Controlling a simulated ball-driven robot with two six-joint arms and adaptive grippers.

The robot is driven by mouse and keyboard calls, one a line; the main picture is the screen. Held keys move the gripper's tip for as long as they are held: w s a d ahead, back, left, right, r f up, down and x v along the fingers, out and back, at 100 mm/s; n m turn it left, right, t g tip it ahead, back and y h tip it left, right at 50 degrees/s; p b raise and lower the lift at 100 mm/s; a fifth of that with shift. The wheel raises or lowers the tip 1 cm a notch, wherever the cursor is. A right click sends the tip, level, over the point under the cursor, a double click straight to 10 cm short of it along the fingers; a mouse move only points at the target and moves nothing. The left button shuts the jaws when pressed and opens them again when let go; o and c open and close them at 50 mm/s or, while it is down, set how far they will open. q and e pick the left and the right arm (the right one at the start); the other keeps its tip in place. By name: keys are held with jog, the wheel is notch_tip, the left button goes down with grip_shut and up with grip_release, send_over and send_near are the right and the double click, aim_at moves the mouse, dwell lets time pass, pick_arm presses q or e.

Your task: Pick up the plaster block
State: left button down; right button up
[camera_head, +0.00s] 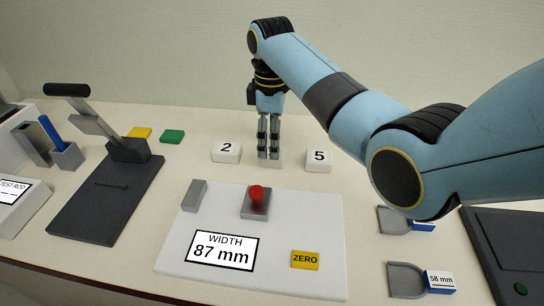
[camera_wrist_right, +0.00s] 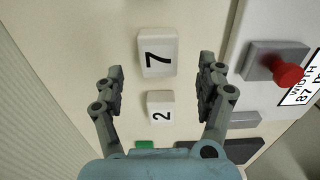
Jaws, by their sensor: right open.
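Several white plaster blocks with black numbers stand in a row on the counter. In the head view the 2 block (camera_head: 227,152) is left of my right gripper (camera_head: 268,152) and the 5 block (camera_head: 318,160) is right of it. A third block is mostly hidden behind the fingers. In the right wrist view the 7 block (camera_wrist_right: 157,52) and the 2 block (camera_wrist_right: 160,108) lie below my open, empty right gripper (camera_wrist_right: 161,76). The fingers point down, spread to either side of the row. My left gripper is not in view.
A white gauge plate (camera_head: 320,225) with a red knob (camera_head: 257,194) and an 87 mm sign lies in front of the row. A black lever press (camera_head: 125,150), a yellow piece (camera_head: 140,132) and a green piece (camera_head: 172,136) are to the left. Grey trays (camera_head: 405,280) are right.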

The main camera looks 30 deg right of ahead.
notch_tip(320, 180, down, 5)
jog(key=shift+d+r, duration=0.1)
jog(key=c, duration=1.4)
jog(key=shift+o, duration=0.2)
